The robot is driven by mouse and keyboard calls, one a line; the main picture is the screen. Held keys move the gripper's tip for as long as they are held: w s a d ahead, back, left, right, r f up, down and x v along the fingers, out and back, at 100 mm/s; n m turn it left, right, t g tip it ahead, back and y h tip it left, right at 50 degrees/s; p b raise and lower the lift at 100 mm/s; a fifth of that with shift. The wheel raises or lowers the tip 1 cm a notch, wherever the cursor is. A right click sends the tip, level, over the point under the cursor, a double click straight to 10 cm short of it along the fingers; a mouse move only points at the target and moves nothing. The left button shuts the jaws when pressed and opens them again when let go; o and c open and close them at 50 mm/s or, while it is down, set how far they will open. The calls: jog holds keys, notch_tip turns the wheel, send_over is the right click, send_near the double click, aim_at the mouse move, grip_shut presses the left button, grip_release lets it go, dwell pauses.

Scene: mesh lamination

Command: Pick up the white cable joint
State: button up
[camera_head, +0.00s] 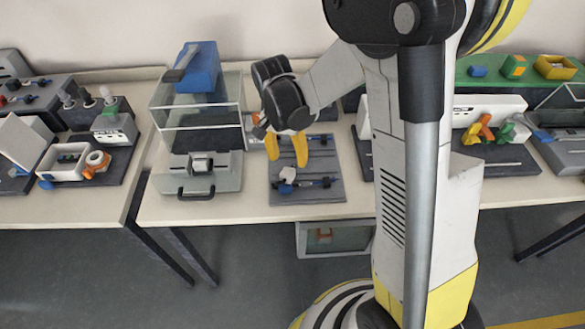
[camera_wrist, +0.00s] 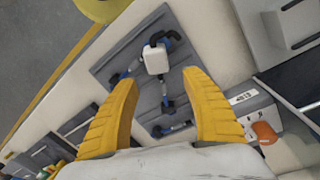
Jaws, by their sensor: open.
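The white cable joint (camera_wrist: 156,59) is a small white block on a blue and black holder, over a dark grey board (camera_wrist: 130,36). In the head view the white cable joint (camera_head: 288,174) is small, on the front half of the grey board (camera_head: 300,198). My gripper (camera_wrist: 165,90) has two yellow fingers spread wide apart, with nothing between them. In the head view my gripper (camera_head: 286,149) hangs above the back part of the board, pointing down. The white joint lies just beyond the fingertips in the wrist view, apart from them.
A glass-walled box with a blue device (camera_head: 197,68) stands left of the board, with a grey metal unit (camera_head: 201,174) in front. An orange knob (camera_wrist: 264,132) on a light-coloured unit is close to the right finger in the wrist view. The table edge lies in front of the board.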

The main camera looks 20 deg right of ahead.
aim_at(291, 170)
jog(key=f+b, duration=0.2)
jog(key=f, duration=0.1)
jog(key=f+b, duration=0.1)
jog(key=f, duration=0.1)
jog(key=shift+s+d+f, duration=0.25)
jog(key=shift+d, duration=0.05)
jog(key=shift+r, duration=0.1)
grip_shut()
